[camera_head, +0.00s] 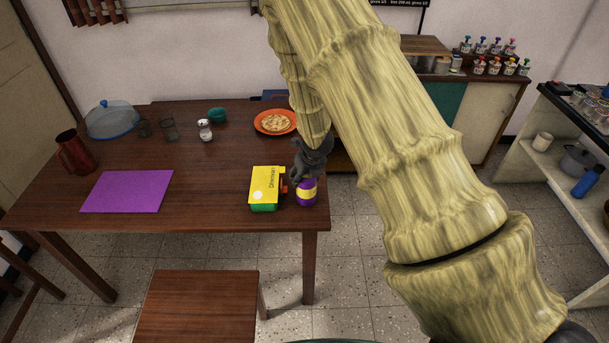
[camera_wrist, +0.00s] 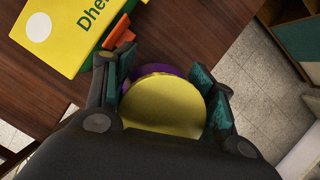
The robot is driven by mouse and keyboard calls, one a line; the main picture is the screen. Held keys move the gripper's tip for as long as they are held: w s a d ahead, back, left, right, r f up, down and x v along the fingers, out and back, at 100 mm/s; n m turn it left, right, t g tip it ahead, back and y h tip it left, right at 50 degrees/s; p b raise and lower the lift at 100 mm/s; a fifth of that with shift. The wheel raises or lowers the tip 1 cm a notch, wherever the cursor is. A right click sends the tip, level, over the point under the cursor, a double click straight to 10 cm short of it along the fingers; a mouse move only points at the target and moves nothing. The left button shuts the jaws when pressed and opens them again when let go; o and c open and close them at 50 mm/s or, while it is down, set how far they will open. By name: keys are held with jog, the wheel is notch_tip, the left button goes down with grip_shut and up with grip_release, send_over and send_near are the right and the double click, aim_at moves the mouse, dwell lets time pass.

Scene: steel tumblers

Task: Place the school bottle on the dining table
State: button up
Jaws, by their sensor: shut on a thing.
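The school bottle, purple with a yellow band, (camera_head: 306,192) is upright at the right end of the brown dining table (camera_head: 215,158). My gripper (camera_head: 302,172) is shut on it from above. In the wrist view, the bottle's round yellow top (camera_wrist: 163,105) sits between the fingers (camera_wrist: 165,75), with a purple edge behind it. I cannot tell whether its base touches the tabletop. Part of the bottle is hidden by the gripper.
A yellow and green box (camera_head: 265,188) with orange clips stands close to the bottle's left. A purple mat (camera_head: 127,191), red jug (camera_head: 76,153), glasses (camera_head: 168,129), shaker (camera_head: 205,130) and orange plate (camera_head: 275,121) are on the table. The table's right edge is close.

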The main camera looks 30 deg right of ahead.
jog(key=o, duration=1)
jog(key=shift+f, duration=0.1)
jog(key=shift+o, duration=0.2)
